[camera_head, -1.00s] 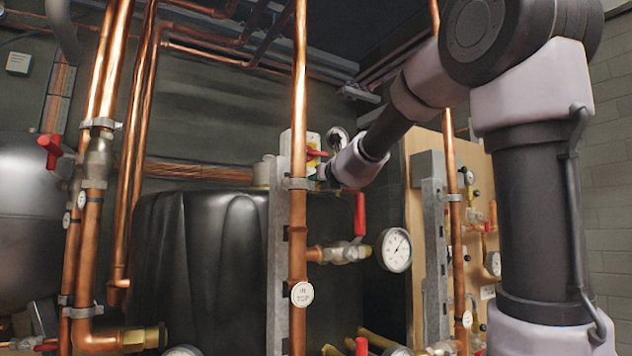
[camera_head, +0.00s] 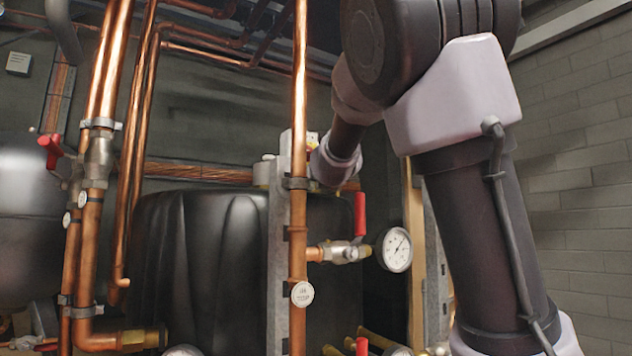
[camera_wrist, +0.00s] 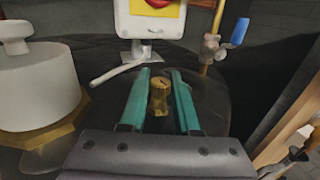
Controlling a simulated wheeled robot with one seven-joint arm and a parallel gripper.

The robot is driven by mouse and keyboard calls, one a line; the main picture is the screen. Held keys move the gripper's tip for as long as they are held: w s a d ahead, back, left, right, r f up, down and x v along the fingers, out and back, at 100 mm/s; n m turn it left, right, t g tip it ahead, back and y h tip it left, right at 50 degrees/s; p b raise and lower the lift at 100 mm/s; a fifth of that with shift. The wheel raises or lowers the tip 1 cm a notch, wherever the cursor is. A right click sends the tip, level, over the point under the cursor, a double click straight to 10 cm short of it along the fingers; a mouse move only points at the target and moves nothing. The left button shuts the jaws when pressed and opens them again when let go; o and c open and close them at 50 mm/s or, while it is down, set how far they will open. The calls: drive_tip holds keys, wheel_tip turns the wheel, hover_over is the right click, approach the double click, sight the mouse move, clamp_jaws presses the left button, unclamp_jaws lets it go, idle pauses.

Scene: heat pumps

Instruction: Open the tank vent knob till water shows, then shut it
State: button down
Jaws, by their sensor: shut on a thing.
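The black tank (camera_head: 215,245) stands behind the copper pipes in the head view. In the wrist view its dark top (camera_wrist: 95,60) is below my gripper (camera_wrist: 162,73). A small brass knob with a slotted top, which looks like the vent knob (camera_wrist: 158,97), sits between my two teal fingers. My gripper is shut on it. The knob's lower part is hard to make out. I see no water around it. In the head view my fingers and the knob are hidden behind my wrist and the upright post.
A white cap on a brass hex base (camera_wrist: 42,90) stands close left of my fingers. A white box with a yellow panel (camera_wrist: 150,18) and a blue-handled valve (camera_wrist: 228,38) are ahead. A copper pipe (camera_head: 298,150), red-handled valve (camera_head: 343,252) and gauge (camera_head: 395,249) stand before the tank.

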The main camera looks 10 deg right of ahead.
drive_tip(key=shift+r, duration=0.1)
idle(0.3)
drive_tip(key=c, duration=0.6)
unclamp_jaws()
drive_tip(key=shift+s, duration=0.1)
drive_tip(key=s, duration=0.9)
drive_tip(key=shift+s+a, duration=0.25)
drive_tip(key=shift+s, duration=0.55)
drive_tip(key=shift+d, duration=0.1)
